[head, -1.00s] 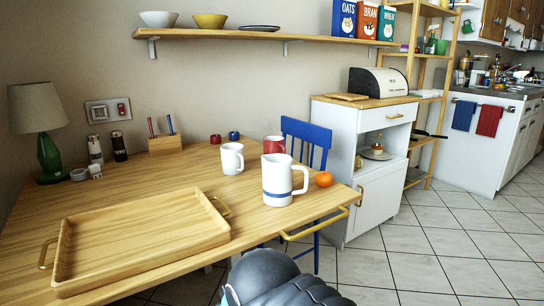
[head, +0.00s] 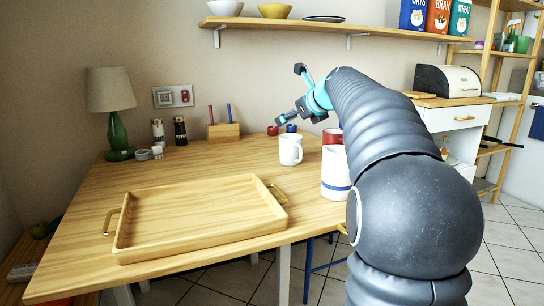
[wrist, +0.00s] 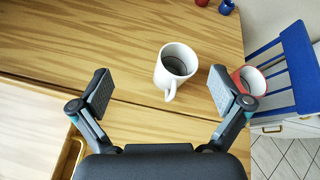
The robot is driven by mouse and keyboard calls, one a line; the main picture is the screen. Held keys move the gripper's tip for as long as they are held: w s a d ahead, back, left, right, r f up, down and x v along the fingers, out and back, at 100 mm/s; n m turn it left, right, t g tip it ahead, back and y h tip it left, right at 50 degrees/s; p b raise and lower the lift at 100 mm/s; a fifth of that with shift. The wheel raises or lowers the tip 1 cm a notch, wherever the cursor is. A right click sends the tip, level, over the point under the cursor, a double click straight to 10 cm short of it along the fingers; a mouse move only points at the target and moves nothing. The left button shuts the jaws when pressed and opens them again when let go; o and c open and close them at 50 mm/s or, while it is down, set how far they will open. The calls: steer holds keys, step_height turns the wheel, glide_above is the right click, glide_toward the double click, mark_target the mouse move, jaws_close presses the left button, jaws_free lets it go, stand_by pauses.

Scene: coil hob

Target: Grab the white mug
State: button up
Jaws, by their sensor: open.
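The white mug (head: 290,150) stands upright on the wooden table, left of the white jug with a blue band. In the wrist view the white mug (wrist: 177,66) is seen from above, its handle pointing down the picture toward my gripper. My gripper (head: 291,96) is open and empty, raised above the table near the mug. In the wrist view my gripper (wrist: 161,90) has its fingers wide apart, with the mug between and beyond their tips, nearer the right finger. No contact shows.
A red mug (wrist: 250,80) stands to the right, close to my right finger in the wrist view. The white jug (head: 335,175) is partly hidden behind my arm. A wooden tray (head: 200,213) lies at the front left. A blue chair (wrist: 285,75) stands beyond the table edge.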

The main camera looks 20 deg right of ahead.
steer(key=w+d+m, duration=0.3)
steer(key=d, duration=0.1)
steer(key=b, duration=0.4)
glide_toward(292, 138)
steer(key=s+a, duration=0.1)
steer(key=a, duration=0.1)
steer(key=shift+w+a+f+t, duration=0.15)
steer(key=shift+w+f+t, duration=0.25)
steer(key=shift+x, duration=3.15)
steer(key=c, duration=1.7)
